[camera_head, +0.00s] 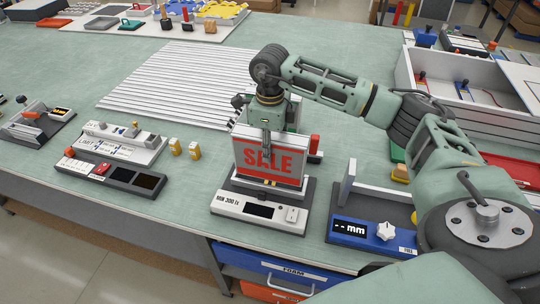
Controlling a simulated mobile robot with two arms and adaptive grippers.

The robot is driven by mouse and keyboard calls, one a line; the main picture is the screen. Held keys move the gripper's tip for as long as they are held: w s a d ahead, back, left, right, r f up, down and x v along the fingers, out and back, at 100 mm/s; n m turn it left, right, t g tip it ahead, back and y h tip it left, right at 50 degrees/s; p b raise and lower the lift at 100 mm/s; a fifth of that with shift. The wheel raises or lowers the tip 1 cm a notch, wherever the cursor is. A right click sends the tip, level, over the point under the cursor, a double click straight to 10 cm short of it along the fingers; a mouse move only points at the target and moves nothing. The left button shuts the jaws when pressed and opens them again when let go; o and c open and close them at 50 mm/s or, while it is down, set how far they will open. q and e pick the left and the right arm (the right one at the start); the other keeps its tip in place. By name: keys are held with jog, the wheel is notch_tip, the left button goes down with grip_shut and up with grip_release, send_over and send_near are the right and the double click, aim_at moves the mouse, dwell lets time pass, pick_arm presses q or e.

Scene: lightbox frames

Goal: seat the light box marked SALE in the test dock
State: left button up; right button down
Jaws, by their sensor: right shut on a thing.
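My right gripper (268,132) comes from above and is shut on the top of the light box. One finger shows in front of the face; the other is hidden behind. My left gripper is not in view.
A blue gauge reading "-- mm" (346,228) stands close on the right. A grey "LIMIT" device (115,149) and two small yellow pieces (194,150) are on the left. A white slatted panel (165,85) lies behind. A white tray (420,88) is at the back right.

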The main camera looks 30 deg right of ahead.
jog(key=f+p, duration=0.1)
jog(key=f, duration=0.3)
jog(key=shift+w, duration=0.2)
jog(key=shift+f, duration=0.4)
jog(key=c, duration=1.4)
grip_release()
jog(key=o, duration=0.3)
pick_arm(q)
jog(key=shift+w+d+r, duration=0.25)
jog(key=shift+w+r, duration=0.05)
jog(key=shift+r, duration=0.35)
pick_arm(e)
jog(key=shift+s, duration=0.1)
